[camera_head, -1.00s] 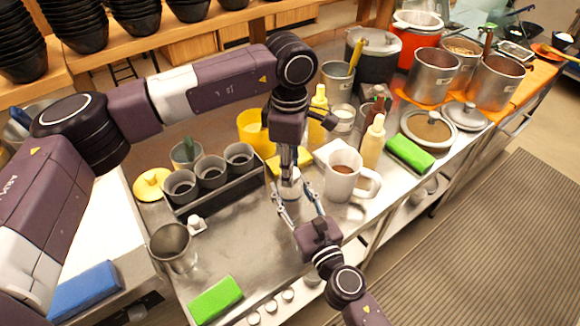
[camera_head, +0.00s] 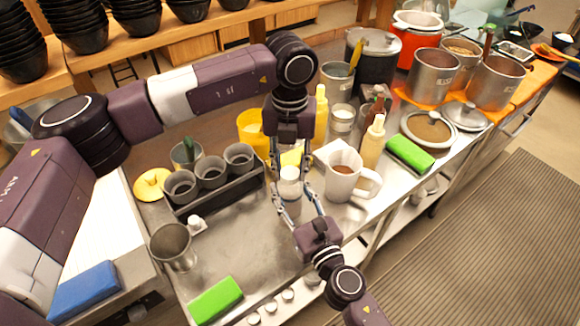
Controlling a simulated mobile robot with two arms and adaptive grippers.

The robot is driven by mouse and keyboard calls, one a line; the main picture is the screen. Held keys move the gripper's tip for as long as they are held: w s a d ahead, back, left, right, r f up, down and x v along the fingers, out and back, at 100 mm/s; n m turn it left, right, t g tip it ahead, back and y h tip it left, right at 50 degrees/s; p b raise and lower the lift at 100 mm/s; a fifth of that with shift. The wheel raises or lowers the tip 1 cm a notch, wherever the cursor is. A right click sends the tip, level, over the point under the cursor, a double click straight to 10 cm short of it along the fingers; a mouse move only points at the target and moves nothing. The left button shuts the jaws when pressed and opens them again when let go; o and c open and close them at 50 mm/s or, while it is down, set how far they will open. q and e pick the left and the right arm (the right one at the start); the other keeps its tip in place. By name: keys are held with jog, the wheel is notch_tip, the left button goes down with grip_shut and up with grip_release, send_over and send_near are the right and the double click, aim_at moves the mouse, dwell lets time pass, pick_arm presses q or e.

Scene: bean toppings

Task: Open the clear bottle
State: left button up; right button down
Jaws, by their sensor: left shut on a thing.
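The clear bottle (camera_head: 290,194) stands upright near the middle of the steel counter, with a white lid (camera_head: 290,173) on top. My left gripper (camera_head: 290,165) comes down from above and is shut on the lid, one finger on each side. My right gripper (camera_head: 293,194) reaches in from the front, its two fingers on either side of the bottle's body and apparently closed on it. The fingers and the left gripper's body hide parts of the bottle. I cannot see a gap between lid and bottle.
A white mug (camera_head: 342,176) stands close on the right. A dark rack with grey cups (camera_head: 216,190) is on the left. A yellow sauce bottle (camera_head: 321,115) and a tan one (camera_head: 373,145) stand behind. A green block (camera_head: 215,299) lies in front.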

aim_at(290, 172)
pick_arm(q)
jog(key=n, duration=0.6)
jog(key=shift+n, duration=0.3)
jog(key=n, duration=0.6)
jog(key=shift+r, duration=0.1)
jog(key=shift+r, duration=1.05)
jog(key=shift+r, duration=2)
pick_arm(e)
jog(key=c, duration=1)
grip_release()
